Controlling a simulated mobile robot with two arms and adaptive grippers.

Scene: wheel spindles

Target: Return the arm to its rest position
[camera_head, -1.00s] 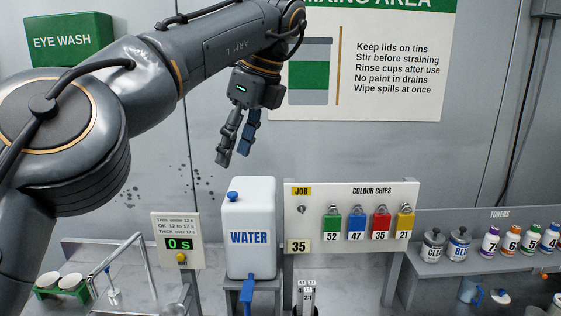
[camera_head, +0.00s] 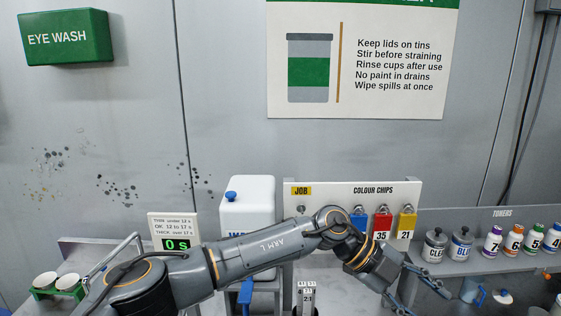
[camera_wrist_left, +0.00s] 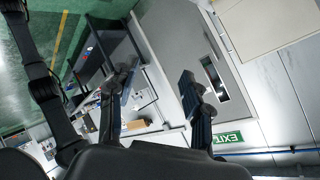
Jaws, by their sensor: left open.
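My left arm (camera_head: 255,258) lies low across the head view, reaching from the lower left to the right in front of the bench. My left gripper (camera_head: 424,298) is at its end, fingers spread and pointing down to the right, in front of the bench below the toner shelf. In the left wrist view its two fingers (camera_wrist_left: 150,85) stand well apart with nothing between them. That view looks out over the room, with a green floor and an exit sign (camera_wrist_left: 228,137). My right gripper is not in view.
The arm hides the lower part of the white water container (camera_head: 250,205) and part of the colour chip board (camera_head: 350,190). Toner bottles (camera_head: 492,238) stand on the shelf just right of the gripper.

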